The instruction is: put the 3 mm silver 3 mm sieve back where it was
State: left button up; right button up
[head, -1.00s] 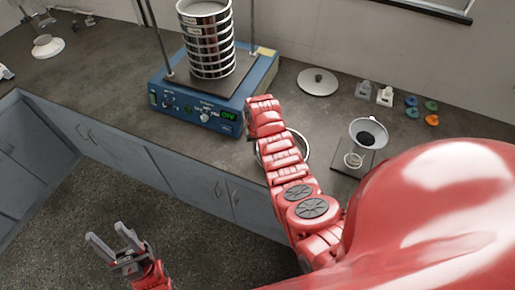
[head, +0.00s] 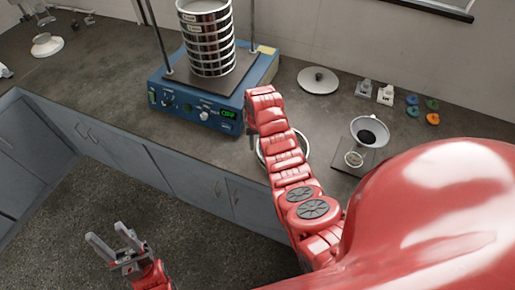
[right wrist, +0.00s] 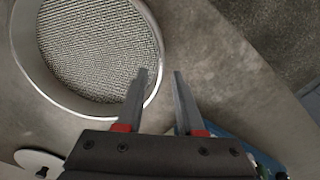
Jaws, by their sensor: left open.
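A silver sieve with a round wire mesh lies on the bench right of the shaker; its rim (head: 307,148) shows on both sides of my right arm in the head view. In the right wrist view the sieve (right wrist: 95,45) fills the upper left. My right gripper (right wrist: 161,74) is open, its fingers apart. The left finger overlaps the mesh edge and the right one is outside the rim; contact cannot be told. A stack of silver sieves (head: 210,45) stands on the blue shaker (head: 180,95). My left gripper (head: 115,240) is open and empty over the floor.
A round lid (head: 317,81) lies behind the sieve. A funnel-like bowl (head: 369,131) on a dark plate and several coloured pieces (head: 412,112) stand to the right. Two upright rods (head: 156,35) flank the stack. The bench left of the shaker is mostly clear.

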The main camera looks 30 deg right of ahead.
notch_tip(320, 180, up, 3)
jog(key=shift+r+b, duration=0.1)
jog(key=shift+b, duration=0.55)
notch_tip(320, 180, up, 6)
jog(key=p, duration=0.4)
